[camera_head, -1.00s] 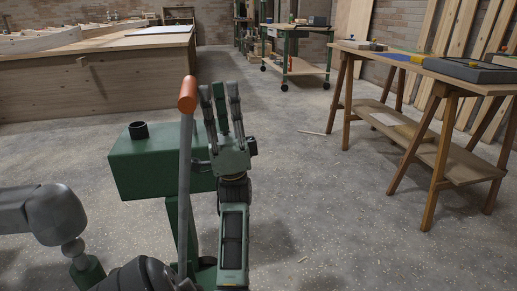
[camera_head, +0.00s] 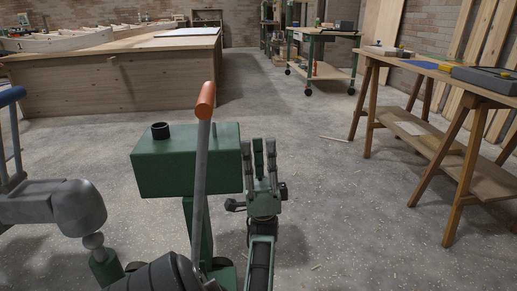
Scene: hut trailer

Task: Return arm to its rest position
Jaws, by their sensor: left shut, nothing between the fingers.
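My left gripper (camera_head: 258,150) is in the lower middle of the head view, fingers pointing up. Its fingers are shut with nothing held between them. It is just right of the green box (camera_head: 180,168) on a green post. A grey lever (camera_head: 199,165) with an orange knob (camera_head: 205,99) stands in front of the box, left of the gripper and apart from it in the picture. My right gripper is not in view.
A rounded grey part (camera_head: 78,207) and a blue-topped frame (camera_head: 12,95) stand at the left. A wooden bench (camera_head: 110,85) is behind. A trestle table (camera_head: 420,66) with tools is at the right, a wheeled cart (camera_head: 325,68) at the back.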

